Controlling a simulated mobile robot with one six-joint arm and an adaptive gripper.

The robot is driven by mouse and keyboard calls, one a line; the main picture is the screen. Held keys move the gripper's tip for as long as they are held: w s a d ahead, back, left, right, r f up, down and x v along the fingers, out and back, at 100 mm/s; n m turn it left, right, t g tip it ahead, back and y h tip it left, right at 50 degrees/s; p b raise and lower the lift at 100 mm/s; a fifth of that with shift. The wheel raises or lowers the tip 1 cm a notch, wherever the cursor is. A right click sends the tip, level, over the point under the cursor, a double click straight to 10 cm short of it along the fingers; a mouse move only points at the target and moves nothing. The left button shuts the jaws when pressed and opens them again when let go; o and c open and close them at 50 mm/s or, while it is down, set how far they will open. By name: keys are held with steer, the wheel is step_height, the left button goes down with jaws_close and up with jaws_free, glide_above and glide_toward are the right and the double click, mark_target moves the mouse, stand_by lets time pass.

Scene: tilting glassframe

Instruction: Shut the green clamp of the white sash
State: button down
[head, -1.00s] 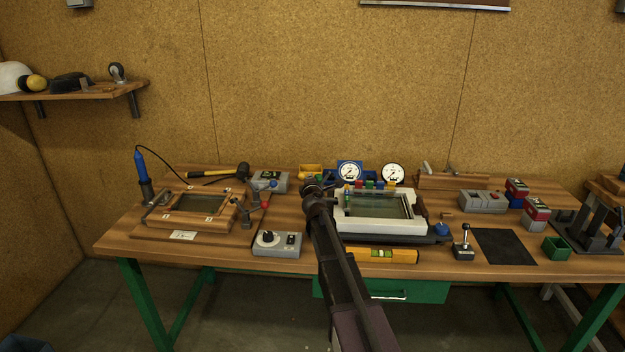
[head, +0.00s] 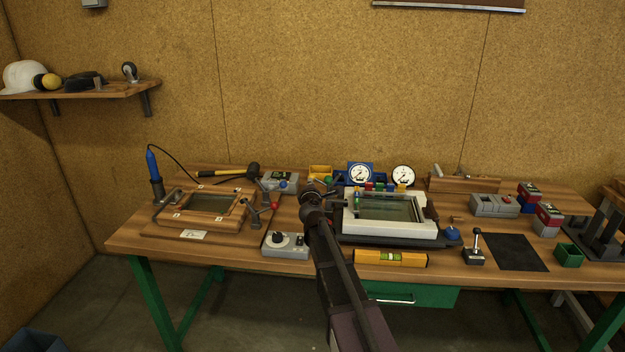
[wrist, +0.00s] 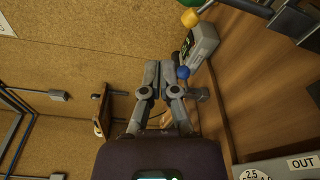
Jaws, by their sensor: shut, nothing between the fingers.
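The white sash (head: 392,234) lies on a dark base on the bench, right of my arm in the head view. Small coloured knobs stand at its back edge, among them a green knob (head: 379,187); another small green part (head: 357,207) shows at its left side. I cannot tell whether the green clamp is open or shut. My gripper (wrist: 159,72) is shut and empty in the wrist view, apart from the sash. In the head view my wrist (head: 313,201) hides its fingertips, left of the sash.
A grey box with a blue knob (wrist: 184,72) is close beside my fingers in the wrist view. Gauges (head: 360,174) stand behind the sash and a yellow level (head: 391,258) lies in front. A wooden frame (head: 205,207) and grey control box (head: 286,245) are at left.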

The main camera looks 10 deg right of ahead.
steer(key=shift+f+v, duration=0.1)
steer(key=shift+v, duration=1.15)
steer(key=shift+f+v, duration=0.15)
steer(key=shift+v, duration=1.05)
steer(key=s+d+f+m+g+h+p, duration=0.1)
steer(key=s+d+f+m+g, duration=0.1)
steer(key=s+f+m+g, duration=0.4)
steer(key=s+d+f+m+g+h+p, duration=0.1)
steer(key=s+d+f+m+g+h, duration=0.15)
steer(key=s+m, duration=0.55)
steer(key=s+a+f+m+g+y, duration=0.1)
steer(key=s+a+f+g+y, duration=0.1)
steer(key=s, duration=0.4)
steer(key=s+a+f+m+g+y, duration=0.2)
steer(key=s+a+g, duration=0.1)
steer(key=s, duration=0.4)
steer(key=s+a+f+m+g+y+p, duration=0.1)
steer(key=s+a+f+m+g+y, duration=0.1)
steer(key=s, duration=0.5)
steer(key=shift+a+g+y, duration=0.55)
steer(key=shift+a+g, duration=0.3)
steer(key=shift+a, duration=0.25)
